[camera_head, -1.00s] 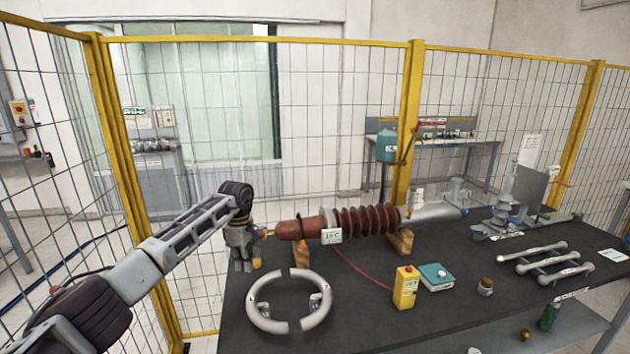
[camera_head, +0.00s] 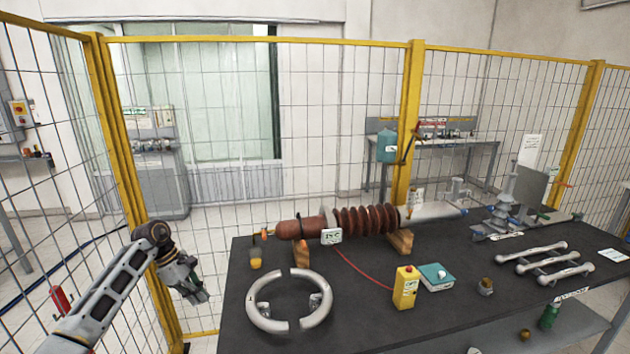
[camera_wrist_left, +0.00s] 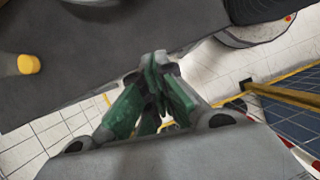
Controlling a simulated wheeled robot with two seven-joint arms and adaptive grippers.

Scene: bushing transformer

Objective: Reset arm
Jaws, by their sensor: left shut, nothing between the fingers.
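My left arm comes in from the left in the head view. Its gripper (camera_head: 198,291) hangs off the table's left edge, pointing down and to the right. In the left wrist view the green fingers of the gripper (camera_wrist_left: 158,62) are together with nothing between them. The gripper is apart from everything on the table. My right arm does not show in any view.
The dark table (camera_head: 370,320) holds a brown ribbed bushing (camera_head: 367,219) on wooden blocks, a split grey ring (camera_head: 255,312), a yellow box (camera_head: 405,287) and a small yellow-orange item (camera_head: 255,258). A yellow-framed mesh fence (camera_head: 412,110) stands behind and left.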

